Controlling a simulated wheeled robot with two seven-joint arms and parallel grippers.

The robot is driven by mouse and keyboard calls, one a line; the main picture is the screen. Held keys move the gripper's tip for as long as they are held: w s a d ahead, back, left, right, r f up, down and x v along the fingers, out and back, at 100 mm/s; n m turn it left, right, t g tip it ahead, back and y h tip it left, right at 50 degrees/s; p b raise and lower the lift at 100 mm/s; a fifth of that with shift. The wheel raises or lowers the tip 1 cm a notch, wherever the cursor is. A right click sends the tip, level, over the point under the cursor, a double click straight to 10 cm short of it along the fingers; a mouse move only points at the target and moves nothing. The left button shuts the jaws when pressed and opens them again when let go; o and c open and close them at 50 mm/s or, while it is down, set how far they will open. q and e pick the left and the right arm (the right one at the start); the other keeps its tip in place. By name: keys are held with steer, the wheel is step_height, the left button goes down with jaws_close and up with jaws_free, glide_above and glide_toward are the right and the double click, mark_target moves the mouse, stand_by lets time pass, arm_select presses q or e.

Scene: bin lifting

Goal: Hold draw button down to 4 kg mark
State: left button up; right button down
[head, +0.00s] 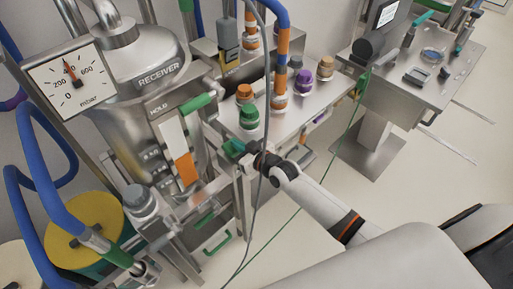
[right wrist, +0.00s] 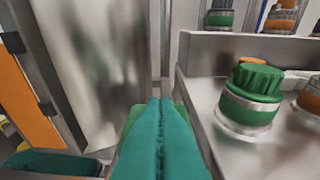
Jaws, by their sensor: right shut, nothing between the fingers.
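My right gripper (head: 236,149) reaches in from the right to the side of the steel receiver (head: 150,80). Its teal fingers (right wrist: 160,140) are shut with nothing between them. A lighter green part (right wrist: 184,116) shows behind the fingertips in the right wrist view; it is mostly hidden, and I cannot tell if it is the draw button or if they touch it. The upright level strip (head: 172,135) under the HOLD label is white above and orange below. The orange part (right wrist: 28,100) shows at the left of the wrist view. The 4 kg mark is not readable. My left gripper is not in view.
A green knob (head: 249,117) stands on the steel bench right of my gripper, also in the wrist view (right wrist: 252,82). Orange and purple (head: 301,80) knobs stand behind. A mbar dial (head: 70,80) is upper left. Blue hoses and a thin cable hang nearby.

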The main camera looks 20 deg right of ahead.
step_height(320, 180, up, 3)
steer(key=shift+s+f+p, duration=0.15)
steer(key=shift+p, duration=0.15)
arm_select(q)
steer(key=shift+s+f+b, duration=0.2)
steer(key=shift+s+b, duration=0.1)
steer(key=shift+b, duration=0.8)
arm_select(e)
steer(key=v, duration=0.9)
steer(key=shift+s+d, duration=0.2)
steer(key=shift+s, duration=0.15)
